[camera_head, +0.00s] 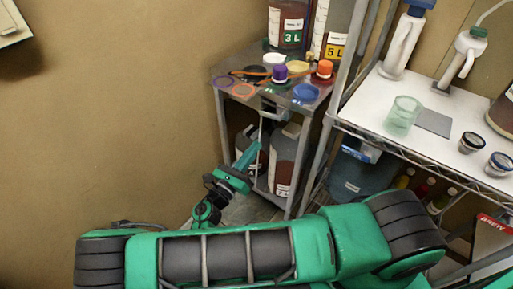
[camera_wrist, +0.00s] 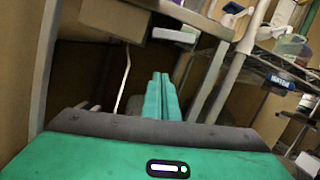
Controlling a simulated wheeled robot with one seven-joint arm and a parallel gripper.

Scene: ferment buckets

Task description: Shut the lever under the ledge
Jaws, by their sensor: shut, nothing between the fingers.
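The small metal table's top (camera_head: 236,72) forms a ledge, with its underside showing in the wrist view. A brown block (camera_wrist: 115,18) hangs under it, with a small white piece (camera_wrist: 173,35) to its right. A thin pale rod or tube (camera_wrist: 123,80) hangs from the block; I cannot tell if it is the lever. It also shows below the table edge in the head view (camera_head: 261,131). My gripper (camera_head: 256,146) is just below the table's front edge. In the wrist view its green fingers (camera_wrist: 160,75) are together and empty, right of the rod and apart from it.
Coloured rings and an orange cap (camera_head: 324,69) lie on the table. Large jugs (camera_head: 284,160) stand below it, behind my gripper. A wire shelf (camera_head: 440,110) with a pale green beaker (camera_head: 403,115) stands to the right.

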